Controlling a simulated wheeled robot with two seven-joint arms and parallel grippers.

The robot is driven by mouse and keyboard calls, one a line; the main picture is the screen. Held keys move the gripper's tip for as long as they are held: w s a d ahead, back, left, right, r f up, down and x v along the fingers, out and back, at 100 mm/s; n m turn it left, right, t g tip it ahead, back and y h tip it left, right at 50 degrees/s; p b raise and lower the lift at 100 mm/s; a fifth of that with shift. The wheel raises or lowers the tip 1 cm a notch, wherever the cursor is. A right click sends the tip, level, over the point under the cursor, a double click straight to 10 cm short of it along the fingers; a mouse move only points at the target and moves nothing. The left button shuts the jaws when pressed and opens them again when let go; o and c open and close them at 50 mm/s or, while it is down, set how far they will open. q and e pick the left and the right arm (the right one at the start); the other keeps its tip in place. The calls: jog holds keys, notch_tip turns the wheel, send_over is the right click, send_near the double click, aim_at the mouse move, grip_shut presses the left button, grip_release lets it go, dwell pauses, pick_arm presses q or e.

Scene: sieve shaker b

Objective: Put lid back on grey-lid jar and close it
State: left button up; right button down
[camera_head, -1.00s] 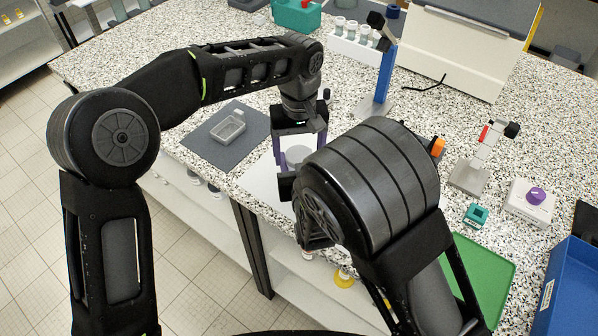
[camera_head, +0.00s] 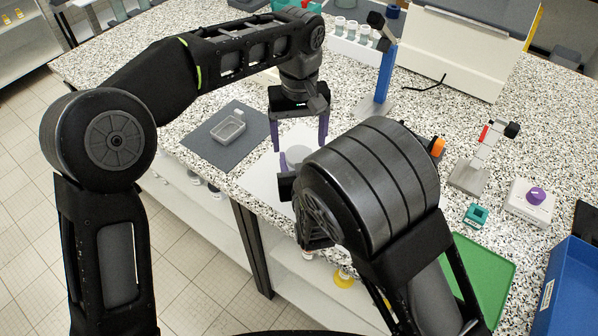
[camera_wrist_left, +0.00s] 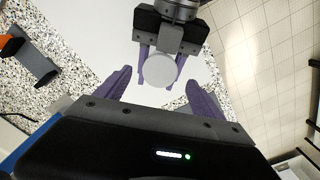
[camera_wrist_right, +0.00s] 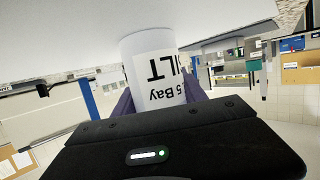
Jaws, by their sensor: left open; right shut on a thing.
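The jar (camera_wrist_right: 155,68) is white with a printed label in the right wrist view, where my right gripper (camera_wrist_right: 160,95) is shut around its body. In the left wrist view a round light-grey top, the lid (camera_wrist_left: 159,70), covers the jar's upper end between the right fingers. The lid also shows in the head view (camera_head: 298,154). I cannot tell how tightly it sits. My left gripper (camera_head: 299,147) is open and empty above the lid, its purple fingers apart and pointing down. My right gripper is mostly hidden by my arm in the head view.
A white sheet (camera_head: 262,182) lies under the jar at the table's front edge. A grey mat (camera_head: 205,142) with a small metal tray (camera_head: 229,126) is left of it. A blue stand (camera_head: 380,90), a green mat (camera_head: 490,268) and a blue bin (camera_head: 575,290) are to the right.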

pick_arm(q)
jog(key=o, duration=0.4)
pick_arm(e)
jog(key=c, duration=0.6)
grip_release()
jog(key=shift+o, duration=0.2)
pick_arm(q)
jog(key=shift+f, duration=0.2)
pick_arm(e)
jog(key=shift+s+r, duration=0.1)
jog(key=shift+s, duration=0.45)
pick_arm(q)
jog(key=shift+f+b, duration=0.1)
jog(key=shift+b, duration=0.2)
pick_arm(e)
jog(key=v, duration=0.6)
jog(key=shift+s+d+r, duration=0.1)
jog(key=shift+s+r, duration=0.05)
jog(key=shift+s, duration=0.15)
